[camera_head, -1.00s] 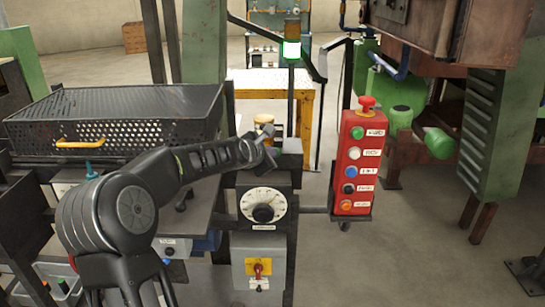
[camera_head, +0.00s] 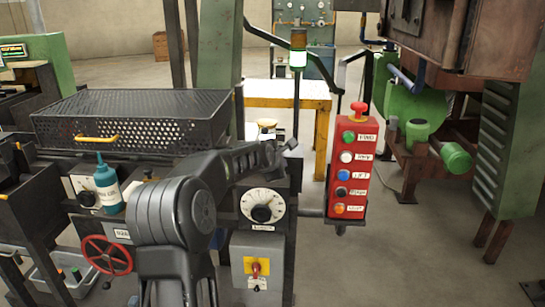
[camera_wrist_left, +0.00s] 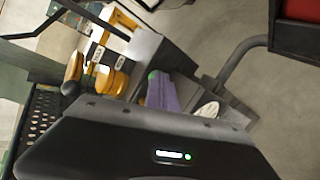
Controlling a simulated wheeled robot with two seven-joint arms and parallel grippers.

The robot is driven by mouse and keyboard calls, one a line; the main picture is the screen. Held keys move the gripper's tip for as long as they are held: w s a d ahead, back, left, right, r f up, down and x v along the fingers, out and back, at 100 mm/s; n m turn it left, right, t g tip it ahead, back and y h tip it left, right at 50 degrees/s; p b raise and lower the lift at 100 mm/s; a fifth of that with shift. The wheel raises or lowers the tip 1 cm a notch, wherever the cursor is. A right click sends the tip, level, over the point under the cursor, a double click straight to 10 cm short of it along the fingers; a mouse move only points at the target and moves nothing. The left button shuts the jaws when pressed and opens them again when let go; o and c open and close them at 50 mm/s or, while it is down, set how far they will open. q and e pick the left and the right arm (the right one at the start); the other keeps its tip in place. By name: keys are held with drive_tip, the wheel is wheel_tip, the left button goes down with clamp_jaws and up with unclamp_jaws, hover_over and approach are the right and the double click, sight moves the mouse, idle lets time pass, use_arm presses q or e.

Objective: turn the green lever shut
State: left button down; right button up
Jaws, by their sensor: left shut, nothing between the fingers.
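No green lever can be made out for certain in either view. In the left wrist view a small lilac piece with a green end (camera_wrist_left: 160,92) shows just past the dark wrist housing; I cannot tell whether it is the lever. My left gripper (camera_head: 272,155) is at the top of the dark post that carries the white dial (camera_head: 262,207). It is shut and empty; its fingertips are hard to make out against the dark parts there. My right gripper is not in view.
A red button box (camera_head: 349,170) stands right of the dial. A yellow-and-red switch (camera_head: 257,268) is below it. A perforated black box (camera_head: 130,120), a teal bottle (camera_head: 108,188) and a red handwheel (camera_head: 107,254) are at left. Yellow knobs (camera_wrist_left: 112,82) show near the wrist.

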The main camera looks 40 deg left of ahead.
use_arm(q)
drive_tip(key=shift+w+d+f, duration=0.2)
drive_tip(key=shift+d+f, duration=0.05)
drive_tip(key=shift+f, duration=0.4)
drive_tip(key=shift+f+b, duration=0.15)
drive_tip(key=shift+b, duration=0.15)
drive_tip(key=shift+d+f, duration=0.15)
drive_tip(key=shift+s+a+b, duration=0.25)
drive_tip(key=shift+a+b, duration=0.2)
drive_tip(key=shift+b, duration=0.1)
drive_tip(key=shift+s+a, duration=0.15)
drive_tip(key=shift+a, duration=0.15)
drive_tip(key=shift+r, duration=0.25)
